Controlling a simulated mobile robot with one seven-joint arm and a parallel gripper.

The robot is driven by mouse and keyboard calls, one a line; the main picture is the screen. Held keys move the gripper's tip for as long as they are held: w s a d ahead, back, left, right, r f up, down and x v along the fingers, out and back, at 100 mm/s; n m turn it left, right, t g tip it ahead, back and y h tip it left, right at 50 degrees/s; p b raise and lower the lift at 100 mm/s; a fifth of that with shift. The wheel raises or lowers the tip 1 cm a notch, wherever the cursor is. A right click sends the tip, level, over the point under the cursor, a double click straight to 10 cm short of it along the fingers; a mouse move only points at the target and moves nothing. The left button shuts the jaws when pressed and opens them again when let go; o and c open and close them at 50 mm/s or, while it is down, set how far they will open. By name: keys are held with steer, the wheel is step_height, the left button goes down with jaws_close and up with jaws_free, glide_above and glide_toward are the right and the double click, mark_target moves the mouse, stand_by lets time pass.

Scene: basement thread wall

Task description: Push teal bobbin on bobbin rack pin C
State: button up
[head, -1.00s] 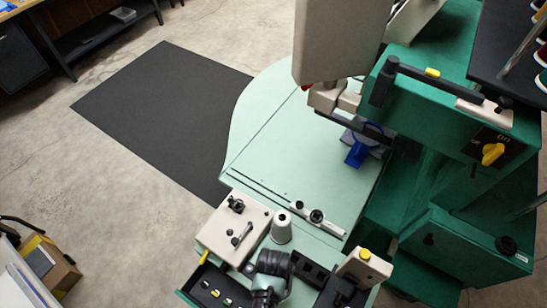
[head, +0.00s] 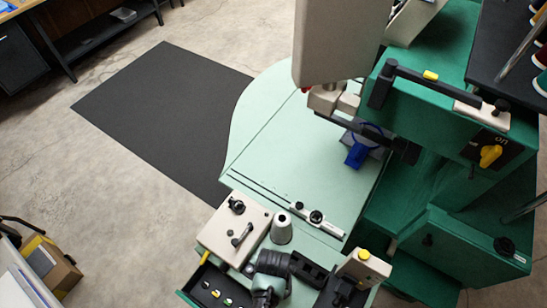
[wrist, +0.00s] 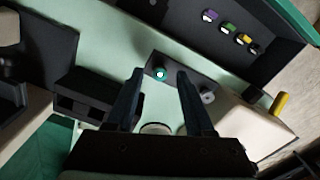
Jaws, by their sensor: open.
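In the wrist view, the teal bobbin (wrist: 160,73) sits at the dark grey bobbin rack (wrist: 184,80), near its left end, with a pale centre facing the camera. I cannot tell how far down a pin it sits, or read any pin letter. My gripper (wrist: 161,74) is open. Its two black fingers stand apart, and the bobbin shows between their tips, with a gap visible on each side. I see no contact, but the depth is unclear. In the head view, my dark arm end covers the rack area and the bobbin is not visible.
An open black drawer (head: 202,299) holds several coloured bobbins, including a green one (wrist: 228,27). The pale green tabletop (head: 290,150) is largely clear.

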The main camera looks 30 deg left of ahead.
step_height(320, 180, up, 12)
steer(key=p, duration=1.1)
steer(key=w+r+m+t+y+b, duration=0.1)
steer(key=w+r+t+b, duration=0.25)
steer(key=w+r, duration=0.7)
steer(key=w+r+t+y+b, duration=0.15)
steer(key=w+r+t, duration=0.45)
steer(key=w, duration=0.7)
steer(key=w+r+m+t+b, duration=0.1)
steer(key=w+r+t+b, duration=0.3)
steer(key=r, duration=0.8)
steer(key=s+d+r+m+t+h+b, duration=0.1)
steer(key=d+r+t+b, duration=0.2)
steer(key=r, duration=0.9)
steer(key=s+d+r+t+b, duration=0.25)
steer(key=r+t, duration=0.25)
steer(key=r, duration=0.8)
steer(key=s+d+r+t+b, duration=0.1)
steer(key=s+d+r+t, duration=0.1)
steer(key=s+r, duration=0.4)
steer(key=s+d+r+m+t+h+b, duration=0.1)
steer(key=s+d+r+t, duration=0.1)
steer(key=s+r+t, duration=0.2)
steer(key=s+r, duration=0.3)
steer(key=shift+r, duration=0.4)
